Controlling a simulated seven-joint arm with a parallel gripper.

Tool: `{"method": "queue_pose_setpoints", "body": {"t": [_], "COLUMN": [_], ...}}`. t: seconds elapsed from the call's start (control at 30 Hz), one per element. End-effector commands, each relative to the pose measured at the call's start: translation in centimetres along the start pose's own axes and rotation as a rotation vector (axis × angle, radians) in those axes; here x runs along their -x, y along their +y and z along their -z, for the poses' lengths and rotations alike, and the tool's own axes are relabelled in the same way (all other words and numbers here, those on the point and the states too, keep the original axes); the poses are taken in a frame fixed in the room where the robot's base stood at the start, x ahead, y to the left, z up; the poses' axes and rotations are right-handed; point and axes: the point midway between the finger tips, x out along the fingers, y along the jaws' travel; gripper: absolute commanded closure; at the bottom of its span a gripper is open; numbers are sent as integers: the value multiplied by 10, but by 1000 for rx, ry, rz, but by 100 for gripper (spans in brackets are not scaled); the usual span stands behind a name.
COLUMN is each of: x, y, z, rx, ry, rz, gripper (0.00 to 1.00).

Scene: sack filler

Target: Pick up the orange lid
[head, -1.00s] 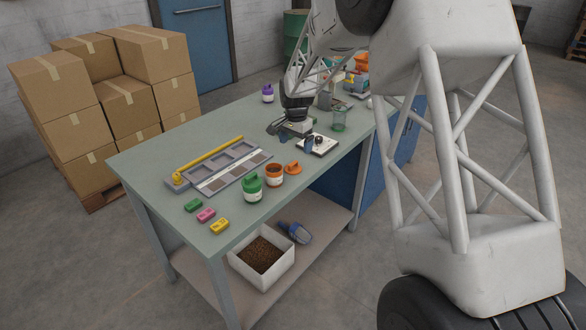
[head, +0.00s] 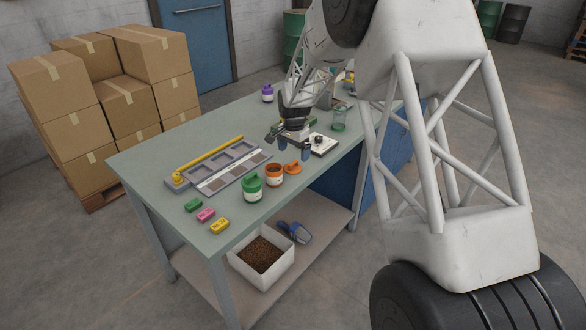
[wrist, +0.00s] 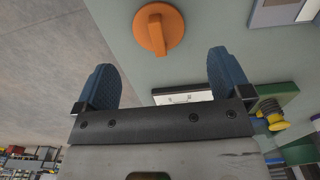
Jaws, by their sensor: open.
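The orange lid (head: 293,168) lies flat on the green-grey table near its front edge, right of the open orange jar (head: 274,174). In the wrist view the lid (wrist: 158,28) is a round orange disc with a raised bar grip across it. My gripper (head: 292,150) is above the table, just behind the lid in the head view. Its two blue fingers are spread wide with nothing between them, as the wrist view shows (wrist: 165,80). The lid is beyond the fingertips and apart from them.
A green jar (head: 252,188) stands left of the orange jar. A grey compartment tray (head: 205,152) lies behind them. Small coloured blocks (head: 206,214) lie at front left.

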Motion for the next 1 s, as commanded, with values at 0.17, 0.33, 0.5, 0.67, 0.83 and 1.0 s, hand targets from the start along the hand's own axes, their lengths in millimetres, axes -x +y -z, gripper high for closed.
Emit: {"method": "queue_pose_setpoints", "body": {"t": [0.17, 0.33, 0.5, 0.67, 0.83, 1.0], "x": [0, -1, -11, -29, -46, -52], "y": [0, 0, 1, 1, 1, 1], "z": [0, 0, 0, -1, -1, -1], "rx": [0, 0, 0, 0, 0, 0], "ry": [0, 0, -1, -1, 0, 0], "rz": [0, 0, -1, -1, 0, 1], "gripper": [4, 4, 4, 4, 4, 4]}}
